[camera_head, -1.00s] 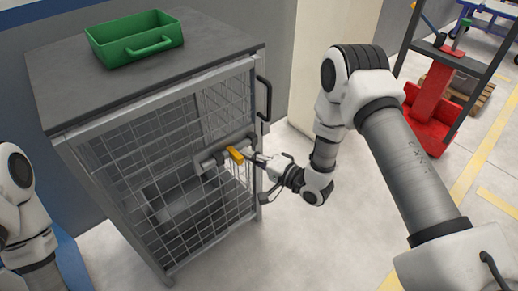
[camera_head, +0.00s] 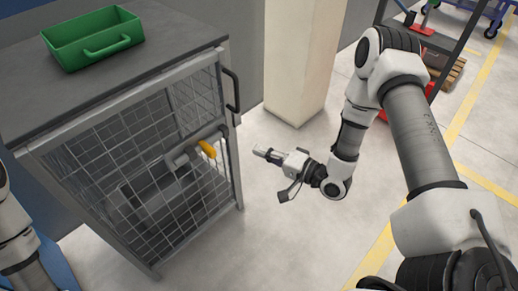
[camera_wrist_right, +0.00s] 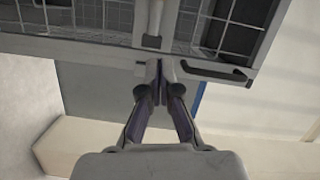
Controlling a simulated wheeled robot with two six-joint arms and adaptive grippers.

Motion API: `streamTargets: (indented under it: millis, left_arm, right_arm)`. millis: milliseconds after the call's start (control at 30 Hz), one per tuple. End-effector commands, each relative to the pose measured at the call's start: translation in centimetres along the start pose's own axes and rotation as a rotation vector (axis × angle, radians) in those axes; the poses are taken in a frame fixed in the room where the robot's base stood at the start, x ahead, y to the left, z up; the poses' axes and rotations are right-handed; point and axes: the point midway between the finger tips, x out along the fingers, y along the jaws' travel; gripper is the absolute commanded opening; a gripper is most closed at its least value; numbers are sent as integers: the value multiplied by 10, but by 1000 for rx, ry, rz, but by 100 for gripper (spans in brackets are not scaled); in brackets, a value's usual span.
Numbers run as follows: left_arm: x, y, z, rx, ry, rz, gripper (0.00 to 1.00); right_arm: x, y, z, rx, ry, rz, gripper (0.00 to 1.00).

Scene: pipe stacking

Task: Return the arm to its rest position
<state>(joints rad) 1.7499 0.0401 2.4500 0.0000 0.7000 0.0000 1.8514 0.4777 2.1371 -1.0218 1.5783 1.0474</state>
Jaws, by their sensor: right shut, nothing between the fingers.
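My right gripper (camera_head: 268,155) is shut and empty, in free air to the right of the mesh cabinet (camera_head: 160,270). In the right wrist view its fingers (camera_wrist_right: 159,72) are together with nothing between them, and the cabinet's frame lies beyond them. The cabinet door's latch has a yellow-orange handle (camera_head: 208,149); the gripper is apart from it. My right arm (camera_head: 425,135) comes in from the right, bent at the elbow. Part of my left arm shows at the left edge, but its gripper is out of view.
A green bin (camera_head: 93,38) stands on the cabinet's grey top. A black door handle (camera_head: 233,90) is on the cabinet's right edge. A pale pillar (camera_head: 302,60) stands behind. A dark rack (camera_head: 440,45) is at the back right. The floor between is clear.

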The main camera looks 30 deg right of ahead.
Motion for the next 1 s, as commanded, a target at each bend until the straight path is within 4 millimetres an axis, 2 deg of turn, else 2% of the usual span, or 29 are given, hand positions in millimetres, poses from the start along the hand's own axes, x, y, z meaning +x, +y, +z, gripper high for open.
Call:
streamTargets:
  millis: [267,333,367,433,467,500,567,600,667,700,800,900,967,1000]
  left_arm:
    - [0,0,0,0,0,0,40]
    - [0,0,0,0,0,0,40]
    - [0,0,0,0,0,0,40]
    - [0,0,0,0,0,0,40]
    - [0,0,0,0,0,0,40]
    - [0,0,0,0,0,0,40]
    - [0,0,0,0,0,0,40]
    - [0,0,0,0,0,0,40]
    - [0,0,0,0,0,0,40]
    - [0,0,0,0,0,0,40]
    - [0,0,0,0,0,0,40]
    - [0,0,0,0,0,0,40]
    - [0,0,0,0,0,0,40]
    - [0,0,0,0,0,0,40]
  right_arm:
    - [0,1,0,1,0,2,0]
    - [2,4,10,0,-24,9,0]
    - [5,5,18,0,-47,15,0]
    - [9,14,52,16,-103,74,0]
    - [8,27,67,17,-117,146,0]
    - [1,48,85,-19,-138,268,0]
    - [-19,83,111,-111,-185,474,0]
    - [-37,103,124,-182,-228,607,0]
    - [-67,126,137,-277,-296,779,0]
    - [-88,137,144,-331,-348,882,0]
    - [-141,154,156,-440,-491,1102,0]
    - [-192,159,162,-508,-655,1275,0]
    - [-214,160,166,-549,-775,1331,0]
    - [-218,160,169,-603,-857,1312,0]
